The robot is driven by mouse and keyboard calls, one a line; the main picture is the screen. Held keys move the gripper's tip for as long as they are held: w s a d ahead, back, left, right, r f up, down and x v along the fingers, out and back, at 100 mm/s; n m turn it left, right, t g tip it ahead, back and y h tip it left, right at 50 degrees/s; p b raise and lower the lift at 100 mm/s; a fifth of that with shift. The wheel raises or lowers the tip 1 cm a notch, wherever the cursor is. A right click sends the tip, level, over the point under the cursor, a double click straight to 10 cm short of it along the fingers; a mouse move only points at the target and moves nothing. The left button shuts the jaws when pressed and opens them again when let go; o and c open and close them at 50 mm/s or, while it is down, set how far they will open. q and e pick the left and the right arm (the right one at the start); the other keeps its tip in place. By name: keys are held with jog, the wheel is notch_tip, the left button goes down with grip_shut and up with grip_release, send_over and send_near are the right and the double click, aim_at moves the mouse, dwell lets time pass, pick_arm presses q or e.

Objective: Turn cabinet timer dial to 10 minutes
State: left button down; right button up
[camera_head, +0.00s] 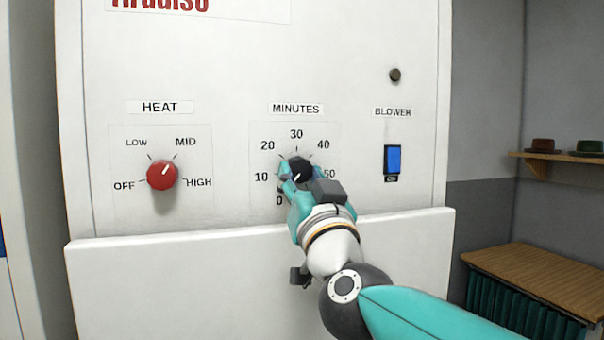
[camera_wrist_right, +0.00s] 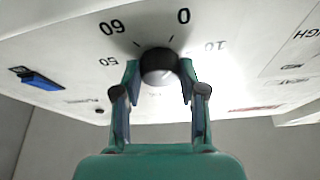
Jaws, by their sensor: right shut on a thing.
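The black timer dial (camera_head: 300,169) sits under the MINUTES label on the white cabinet front, ringed by numbers from 0 at lower left, through 10, 20 and 30, to 50 at right. My right gripper (camera_head: 292,177) is shut on the dial, one finger on each side. In the right wrist view, the dial (camera_wrist_right: 159,64) lies between the fingertips of my gripper (camera_wrist_right: 159,78), with 0 and 60 beyond it. A light mark shows low on the dial face, but its exact setting is hard to read. My left gripper is not in view.
A red HEAT knob (camera_head: 162,174) is left of the dial. A blue BLOWER switch (camera_head: 393,160) and a small dark round fitting (camera_head: 395,75) are to the right. A white panel (camera_head: 180,280) juts out below. A wooden-topped unit (camera_head: 545,275) stands at right.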

jog(key=m+h+p, duration=0.1)
jog(key=m, duration=0.1)
jog(key=m+h+p, duration=0.1)
jog(key=m, duration=0.1)
jog(key=m+h+p, duration=0.1)
jog(key=m, duration=0.2)
jog(key=shift+a+r+h, duration=0.2)
jog(key=shift+r+h, duration=0.05)
jog(key=shift+h, duration=0.05)
jog(key=shift+f+m+g+h+p, duration=0.1)
jog(key=shift+m+g+h+p, duration=0.25)
jog(key=shift+m, duration=0.65)
jog(key=shift+m+g+h+p, duration=0.15)
jog(key=shift+m+h+p, duration=0.35)
jog(key=shift+m, duration=0.5)
jog(key=o, duration=1.1)
jog(key=shift+d, duration=0.1)
jog(key=shift+o, duration=0.2)
jog(key=shift+s, duration=0.15)
